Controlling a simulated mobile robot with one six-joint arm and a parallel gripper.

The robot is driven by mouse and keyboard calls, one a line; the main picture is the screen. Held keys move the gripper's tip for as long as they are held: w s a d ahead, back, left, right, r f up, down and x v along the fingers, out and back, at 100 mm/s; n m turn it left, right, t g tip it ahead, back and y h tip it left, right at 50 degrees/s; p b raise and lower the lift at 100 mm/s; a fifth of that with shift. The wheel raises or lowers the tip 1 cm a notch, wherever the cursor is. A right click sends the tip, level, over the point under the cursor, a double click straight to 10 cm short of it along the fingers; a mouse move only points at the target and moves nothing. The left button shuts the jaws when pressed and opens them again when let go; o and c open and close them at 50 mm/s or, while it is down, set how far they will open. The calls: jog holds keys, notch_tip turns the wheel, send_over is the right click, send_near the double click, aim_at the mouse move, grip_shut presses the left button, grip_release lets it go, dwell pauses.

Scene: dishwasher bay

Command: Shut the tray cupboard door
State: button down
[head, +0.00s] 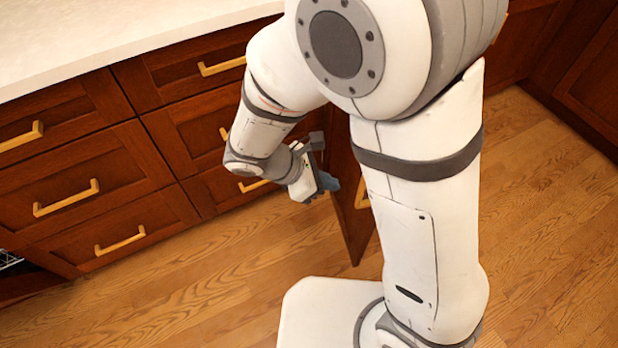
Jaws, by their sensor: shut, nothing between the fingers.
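The tray cupboard door (352,228) is a dark reddish-brown wooden panel. It stands open, sticking out from the cabinet row over the floor. Its yellow bar handle (362,193) shows partly on its right-hand face, beside my arm. My arm hides much of the door and the cupboard opening. My gripper (330,182) is shut and empty. It is at the left side of the door, close to the panel. I cannot tell whether it touches the door.
Wooden drawers with yellow handles (66,198) line the left, under a pale countertop (120,32). A dark opening with a rack (10,262) is at the far left. More cabinets (592,85) stand at the right. The wooden floor (545,235) is clear at the right.

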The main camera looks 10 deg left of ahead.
jog(key=shift+w+d+f+b, duration=0.1)
jog(key=shift+w+d, duration=0.15)
jog(key=shift+d, duration=0.5)
jog(key=shift+w+d+f+b, duration=0.15)
jog(key=shift+w+d, duration=0.1)
jog(key=shift+d, duration=0.45)
jog(key=shift+w+d+f+b, duration=0.1)
jog(key=shift+w+d, duration=0.15)
jog(key=shift+d, duration=0.5)
